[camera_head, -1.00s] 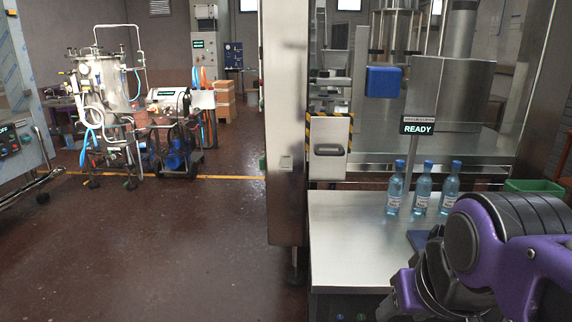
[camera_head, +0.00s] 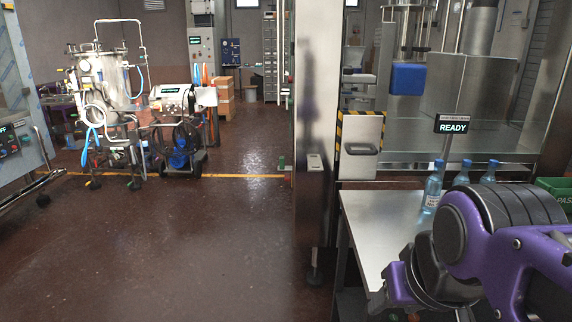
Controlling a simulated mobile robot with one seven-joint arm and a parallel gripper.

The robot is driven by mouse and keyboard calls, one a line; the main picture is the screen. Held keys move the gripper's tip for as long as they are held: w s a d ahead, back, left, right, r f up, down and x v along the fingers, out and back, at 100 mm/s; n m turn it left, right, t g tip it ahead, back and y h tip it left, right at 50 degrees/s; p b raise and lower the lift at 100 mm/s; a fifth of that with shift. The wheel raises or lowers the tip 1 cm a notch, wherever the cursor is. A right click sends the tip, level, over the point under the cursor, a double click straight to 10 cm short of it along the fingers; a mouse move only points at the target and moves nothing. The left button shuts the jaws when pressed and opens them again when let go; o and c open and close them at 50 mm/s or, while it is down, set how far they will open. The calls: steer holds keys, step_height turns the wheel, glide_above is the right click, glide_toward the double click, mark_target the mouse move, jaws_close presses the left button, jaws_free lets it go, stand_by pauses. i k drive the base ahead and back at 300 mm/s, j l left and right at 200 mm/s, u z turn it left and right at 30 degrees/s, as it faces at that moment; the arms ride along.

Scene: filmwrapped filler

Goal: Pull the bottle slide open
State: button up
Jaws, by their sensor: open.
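My purple and black arm is folded at the lower right, well apart from the panel. My gripper's fingers do not show.
A steel post (camera_head: 315,130) stands just left of the panel. A READY sign (camera_head: 453,126) rises behind the bottles, and a green crate (camera_head: 556,190) is at far right. The brown floor (camera_head: 190,245) is clear at left; wheeled equipment (camera_head: 180,135) stands farther back.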

mark_target(361, 135)
steer(key=i+j, duration=0.2)
steer(key=j, duration=0.2)
steer(key=i+j, duration=0.2)
steer(key=j, duration=0.2)
steer(key=i+j, duration=0.2)
steer(key=i, duration=0.15)
